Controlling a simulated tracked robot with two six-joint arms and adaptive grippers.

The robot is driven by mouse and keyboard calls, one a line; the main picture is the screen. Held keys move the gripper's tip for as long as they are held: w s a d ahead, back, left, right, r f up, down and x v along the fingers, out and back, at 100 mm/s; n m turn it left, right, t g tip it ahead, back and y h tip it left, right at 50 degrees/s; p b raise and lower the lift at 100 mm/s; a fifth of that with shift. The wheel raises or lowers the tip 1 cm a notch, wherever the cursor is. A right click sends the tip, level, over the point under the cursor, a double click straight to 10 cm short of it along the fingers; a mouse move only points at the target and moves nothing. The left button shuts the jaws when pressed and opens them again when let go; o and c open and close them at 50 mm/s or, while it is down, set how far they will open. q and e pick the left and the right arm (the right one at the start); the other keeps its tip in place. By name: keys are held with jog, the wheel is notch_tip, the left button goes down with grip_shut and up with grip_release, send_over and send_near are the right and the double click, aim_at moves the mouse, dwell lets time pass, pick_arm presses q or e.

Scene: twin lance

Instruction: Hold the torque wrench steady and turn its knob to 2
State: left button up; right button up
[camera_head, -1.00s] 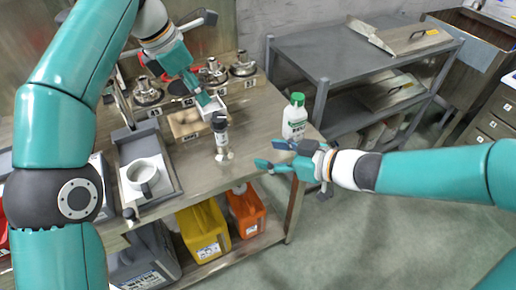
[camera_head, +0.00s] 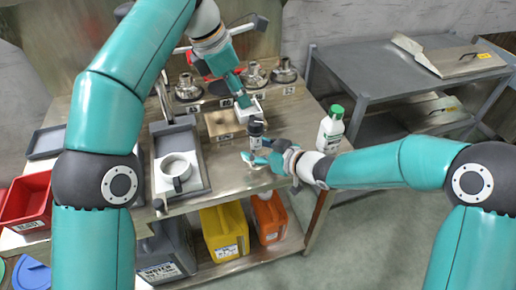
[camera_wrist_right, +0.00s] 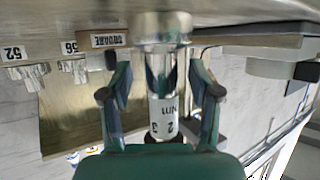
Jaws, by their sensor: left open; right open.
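The torque wrench (camera_head: 256,134) stands upright near the workbench's front edge, with a dark knob (camera_head: 256,122) on top. In the right wrist view, upside down, its pale scale sleeve (camera_wrist_right: 164,112) shows "Nm" and digits below a shiny metal part. The exact setting cannot be read. My right gripper (camera_head: 264,156) is low at the wrench; the wrist view shows its open fingers (camera_wrist_right: 162,95) on either side of the body, with gaps. My left gripper (camera_head: 242,98) is above and behind the knob, pointing down, apart from it. Its finger gap is hard to see.
A green-capped bottle (camera_head: 330,130) is to the right. A grey tray (camera_head: 202,170) with a white mug (camera_head: 175,168) lies left. Metal fittings (camera_head: 253,76) line the back.

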jog(key=shift+w+a+f, duration=0.15)
jog(key=shift+w+a, duration=0.15)
jog(key=shift+a, duration=0.05)
